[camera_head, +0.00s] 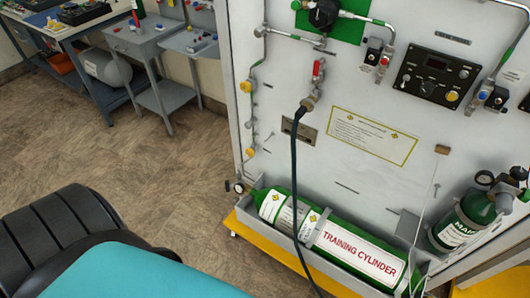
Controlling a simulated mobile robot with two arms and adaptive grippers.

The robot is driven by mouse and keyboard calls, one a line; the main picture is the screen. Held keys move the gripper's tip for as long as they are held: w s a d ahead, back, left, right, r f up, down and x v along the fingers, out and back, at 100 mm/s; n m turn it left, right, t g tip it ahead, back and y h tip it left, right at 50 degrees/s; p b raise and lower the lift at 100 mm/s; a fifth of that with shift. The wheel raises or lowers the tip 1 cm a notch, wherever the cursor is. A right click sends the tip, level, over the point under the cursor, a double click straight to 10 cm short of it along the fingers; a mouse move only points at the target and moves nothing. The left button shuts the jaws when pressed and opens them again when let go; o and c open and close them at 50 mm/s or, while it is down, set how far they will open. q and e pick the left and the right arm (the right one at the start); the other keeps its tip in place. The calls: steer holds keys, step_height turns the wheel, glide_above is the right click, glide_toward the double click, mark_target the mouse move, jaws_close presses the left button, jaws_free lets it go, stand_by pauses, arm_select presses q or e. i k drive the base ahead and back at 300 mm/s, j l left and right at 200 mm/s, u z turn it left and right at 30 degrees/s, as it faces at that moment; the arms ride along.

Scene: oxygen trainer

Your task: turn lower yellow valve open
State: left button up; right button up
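The lower yellow valve (250,152) is a small yellow knob on the thin pipe down the left edge of the white trainer panel. The upper yellow valve (246,86) sits above it on the same pipe. The knob is too small to tell whether the valve is open or closed. Neither of my grippers is in view, and nothing touches the valve.
A black hose (294,185) hangs from the panel's middle. A green training cylinder (350,250) lies in a tray at the panel's foot, above a yellow base (324,279). Workbenches stand at the back left. The floor (175,180) left of the panel is clear.

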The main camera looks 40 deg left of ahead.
mark_target(250, 152)
steer(key=j+z, duration=0.2)
steer(key=z, duration=0.25)
steer(key=j+z, duration=0.2)
steer(key=z, duration=0.2)
steer(key=j+z, duration=0.2)
steer(key=z, duration=0.25)
steer(key=j+z, duration=0.2)
steer(key=z, duration=0.25)
steer(key=k+j+z, duration=0.15)
steer(key=z, duration=0.25)
